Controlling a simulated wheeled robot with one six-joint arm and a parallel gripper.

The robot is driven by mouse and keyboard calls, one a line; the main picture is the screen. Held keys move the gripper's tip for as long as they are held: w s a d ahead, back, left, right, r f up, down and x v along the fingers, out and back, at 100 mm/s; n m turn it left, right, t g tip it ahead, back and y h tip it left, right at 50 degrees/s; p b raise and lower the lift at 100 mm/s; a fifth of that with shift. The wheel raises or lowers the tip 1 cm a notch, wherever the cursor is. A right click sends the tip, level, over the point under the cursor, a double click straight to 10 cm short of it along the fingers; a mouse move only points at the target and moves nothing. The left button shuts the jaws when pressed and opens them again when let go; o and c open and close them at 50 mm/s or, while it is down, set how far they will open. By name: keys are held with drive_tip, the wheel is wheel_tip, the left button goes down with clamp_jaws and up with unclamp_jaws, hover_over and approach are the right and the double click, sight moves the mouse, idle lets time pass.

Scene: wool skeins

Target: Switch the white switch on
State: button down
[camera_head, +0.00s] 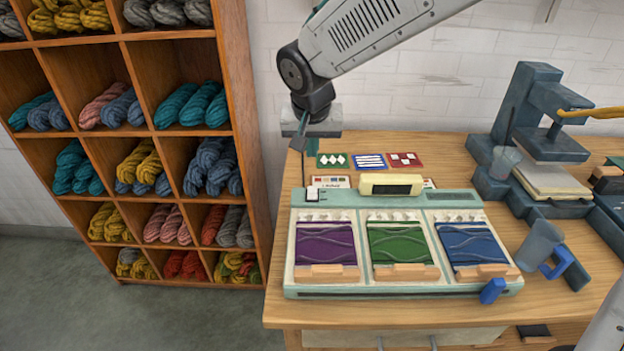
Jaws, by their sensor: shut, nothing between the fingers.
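The white switch (313,196) is a small white piece with dark parts at the back left corner of the pale green machine (400,293). It is too small to tell its position. My gripper (300,143) hangs from my arm above and slightly behind the switch, near the table's back left corner. It is shut and empty, pointing down, with a gap to the switch. A thin dark line runs down from the gripper towards the switch; I cannot tell what it is.
The machine holds purple, green and blue panels, with a cream display box (391,185) behind them. Pattern cards (369,161) lie at the back. A dark blue press (530,130) and a jug (540,243) stand to the right. Wool shelves (240,100) stand left.

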sight(312, 187)
drive_tip(key=x, duration=1.4)
drive_tip(key=shift+a, duration=0.1)
